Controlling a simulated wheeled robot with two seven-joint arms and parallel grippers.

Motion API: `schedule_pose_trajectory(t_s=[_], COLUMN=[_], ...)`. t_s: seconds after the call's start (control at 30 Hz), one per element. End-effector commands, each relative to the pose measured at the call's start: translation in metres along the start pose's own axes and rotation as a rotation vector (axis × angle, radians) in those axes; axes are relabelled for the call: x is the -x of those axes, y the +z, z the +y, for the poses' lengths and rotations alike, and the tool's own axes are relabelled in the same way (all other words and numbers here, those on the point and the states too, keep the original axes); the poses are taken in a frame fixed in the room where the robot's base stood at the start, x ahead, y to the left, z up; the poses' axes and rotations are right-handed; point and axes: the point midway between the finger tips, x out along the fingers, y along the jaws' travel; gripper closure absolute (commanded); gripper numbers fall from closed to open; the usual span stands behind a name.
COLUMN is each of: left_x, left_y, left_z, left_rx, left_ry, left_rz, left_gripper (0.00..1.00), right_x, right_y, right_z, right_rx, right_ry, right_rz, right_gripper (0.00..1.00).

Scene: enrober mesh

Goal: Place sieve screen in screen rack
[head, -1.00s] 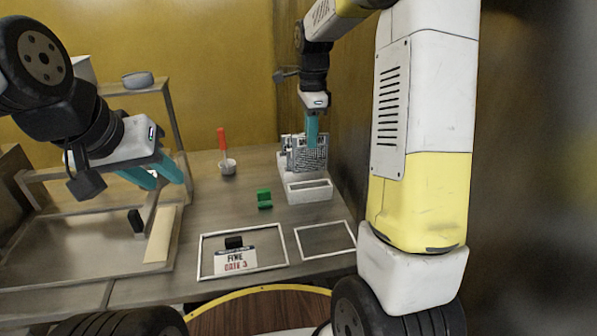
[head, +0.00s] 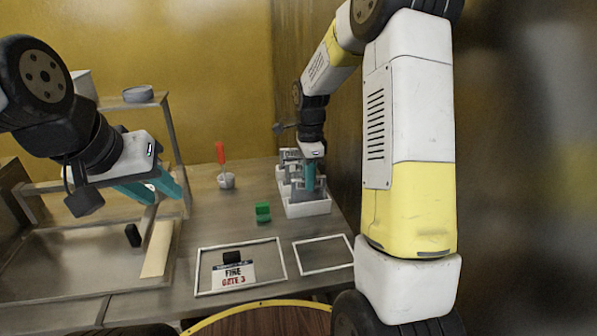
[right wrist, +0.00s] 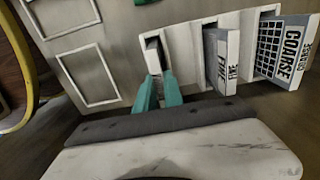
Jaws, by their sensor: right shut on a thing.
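The screen rack (head: 318,208) is a white slotted block at the back right of the table; its rim also shows in the right wrist view (right wrist: 190,32). My right gripper (head: 309,190) is down at the rack's near end, shut on a sieve screen that its fingers mostly hide. In the right wrist view its teal fingers (right wrist: 160,82) are close together at the near slot. A screen marked FINE (right wrist: 222,60) and a mesh screen marked COARSE (right wrist: 283,48) stand in the rack beyond them. My left gripper (head: 157,188) is open and empty at the left.
A green block (head: 263,212) and a white cup with a red-handled tool (head: 227,180) stand left of the rack. Two white outlines mark the near table; a FINE GATE 3 card (head: 233,276) lies in the larger (head: 283,262). A wall is close on the right.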

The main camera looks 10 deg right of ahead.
Motion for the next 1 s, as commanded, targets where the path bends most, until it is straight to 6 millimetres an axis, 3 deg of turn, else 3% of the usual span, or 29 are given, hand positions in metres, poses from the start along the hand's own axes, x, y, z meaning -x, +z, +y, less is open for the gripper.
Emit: schedule_pose_trajectory(t_s=[0.03,0.13,0.53,0.67,1.0], left_x=[0.0,0.0,0.0,0.0,0.0], left_y=[0.0,0.0,0.0,0.0,0.0], left_z=[0.0,0.0,0.0,0.0,0.0], left_rx=[0.0,0.0,0.0,0.0,0.0], left_ry=[0.0,0.0,0.0,0.0,0.0], left_rz=[0.0,0.0,0.0,0.0,0.0], left_gripper=[0.65,0.65,0.65,0.65,0.65], right_x=[-0.001,-0.001,0.006,0.025,0.097], right_y=[0.0,0.0,0.0,0.0,0.001], right_z=[0.0,0.0,-0.001,-0.001,-0.001], right_rx=[0.0,0.0,0.0,0.001,0.0], right_ry=[0.001,0.001,-0.003,-0.005,-0.004], right_rz=[0.0,0.0,0.0,0.0,-0.001], right_gripper=[0.84,0.66,0.66,0.66,0.66])
